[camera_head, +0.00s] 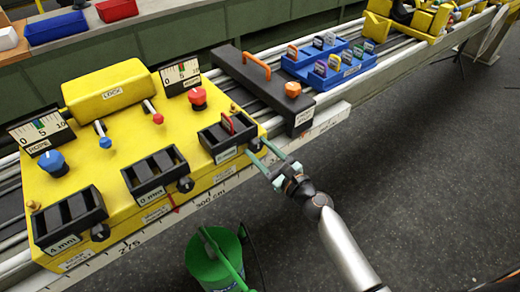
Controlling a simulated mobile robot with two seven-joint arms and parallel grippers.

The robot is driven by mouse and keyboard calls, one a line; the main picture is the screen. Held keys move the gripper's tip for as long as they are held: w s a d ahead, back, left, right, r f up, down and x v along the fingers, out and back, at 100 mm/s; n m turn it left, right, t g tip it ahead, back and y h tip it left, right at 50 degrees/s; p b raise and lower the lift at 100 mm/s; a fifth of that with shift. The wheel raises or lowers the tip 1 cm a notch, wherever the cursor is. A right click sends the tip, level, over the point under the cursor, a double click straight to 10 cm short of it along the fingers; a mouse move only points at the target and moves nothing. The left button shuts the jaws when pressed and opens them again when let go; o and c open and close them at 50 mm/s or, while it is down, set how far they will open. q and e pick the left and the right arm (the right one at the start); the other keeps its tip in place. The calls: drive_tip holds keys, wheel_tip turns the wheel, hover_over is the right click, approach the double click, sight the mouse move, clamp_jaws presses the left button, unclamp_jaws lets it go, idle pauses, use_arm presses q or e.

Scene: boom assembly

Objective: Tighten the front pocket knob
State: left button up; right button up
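The yellow machine block (85,178) stands at left on the rails. Along its front edge sit black pockets: one labelled 4 mm (68,218), one labelled 0 mm (154,173), and a third with a red handle (226,135). Each has a black knob on its right front: the 4 mm pocket's knob (100,232), the 0 mm pocket's knob (185,184) and the third pocket's knob (256,145). My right gripper (256,146) has its green fingers apart, one on each side of the third knob. Whether they press on it is unclear. My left gripper is not in view.
A black block with an orange handle (262,85) and a blue tray of colored handles (325,60) sit on the rails to the right. A green bucket (208,262) stands on the floor below. Open dark floor (430,190) lies at right.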

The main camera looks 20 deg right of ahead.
drive_tip(key=o, duration=0.4)
drive_tip(key=shift+o, duration=0.2)
drive_tip(key=b+v, duration=0.2)
drive_tip(key=v, duration=1)
drive_tip(key=shift+s, duration=0.25)
drive_tip(key=s+a+f+n+g+h, duration=0.1)
drive_tip(key=s+f+n, duration=0.6)
drive_tip(key=n, duration=0.8)
drive_tip(key=s+a+f+n+g+h, duration=0.2)
drive_tip(key=s+f+n+g, duration=0.4)
drive_tip(key=f+n, duration=0.7)
drive_tip(key=n, duration=0.3)
drive_tip(key=shift+s+f+g+h, duration=0.25)
drive_tip(key=shift+s+g+h, duration=0.05)
drive_tip(key=shift+s+h, duration=0.1)
